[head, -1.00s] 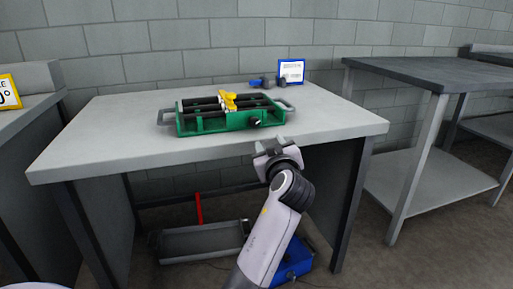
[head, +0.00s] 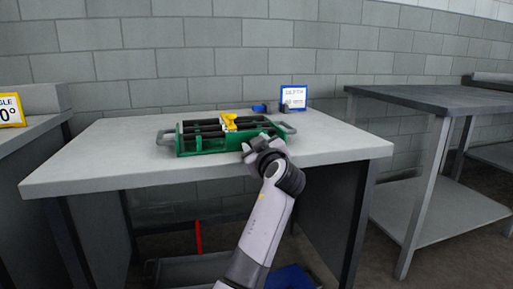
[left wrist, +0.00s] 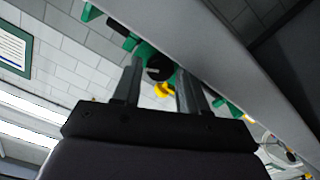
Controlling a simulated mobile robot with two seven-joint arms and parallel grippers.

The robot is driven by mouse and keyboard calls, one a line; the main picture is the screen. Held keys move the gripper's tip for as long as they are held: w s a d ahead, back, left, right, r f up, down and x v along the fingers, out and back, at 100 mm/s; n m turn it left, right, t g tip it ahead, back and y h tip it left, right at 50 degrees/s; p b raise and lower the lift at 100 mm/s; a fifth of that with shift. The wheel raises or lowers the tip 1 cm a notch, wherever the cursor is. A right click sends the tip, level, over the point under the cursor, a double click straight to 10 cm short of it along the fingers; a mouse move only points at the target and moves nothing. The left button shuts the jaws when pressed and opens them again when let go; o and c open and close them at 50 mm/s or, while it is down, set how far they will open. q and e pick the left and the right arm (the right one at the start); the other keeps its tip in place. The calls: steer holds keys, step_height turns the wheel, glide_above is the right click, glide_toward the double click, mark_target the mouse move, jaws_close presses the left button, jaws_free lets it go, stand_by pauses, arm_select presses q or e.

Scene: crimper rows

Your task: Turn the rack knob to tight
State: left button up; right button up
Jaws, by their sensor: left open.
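The green rack (head: 210,143) with black bars, grey end handles and a yellow piece (head: 229,121) sits on the grey table. My left gripper (head: 261,142) is at the front right of the rack and hides the knob in the head view. In the left wrist view the black rack knob (left wrist: 157,68) with a white pointer line shows between the two open fingers of my left gripper (left wrist: 160,66). Whether the fingers touch the knob I cannot tell. My right gripper is not in view.
The grey table (head: 110,160) is clear left of the rack. A blue-framed sign (head: 293,93) and a small blue object (head: 259,107) are behind the rack. Another table (head: 430,99) stands at the right. A yellow-framed sign (head: 10,110) is at the far left.

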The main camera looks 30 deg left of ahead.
arm_select(q)
steer(key=c, duration=0.7)
steer(key=shift+r+m+p, duration=0.1)
steer(key=shift+m+p, duration=0.4)
steer(key=shift+p, duration=0.05)
steer(key=shift+c, duration=0.2)
steer(key=shift+r+m+p, duration=0.1)
steer(key=shift+m+p, duration=0.3)
steer(key=shift+m, duration=0.1)
steer(key=shift+m+p, duration=0.7)
steer(key=shift+m, duration=0.4)
steer(key=shift+f+m, duration=0.25)
steer(key=shift+m, duration=0.45)
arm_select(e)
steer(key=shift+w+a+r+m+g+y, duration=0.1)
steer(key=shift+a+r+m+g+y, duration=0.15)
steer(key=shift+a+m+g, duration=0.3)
arm_select(q)
steer(key=o, duration=0.7)
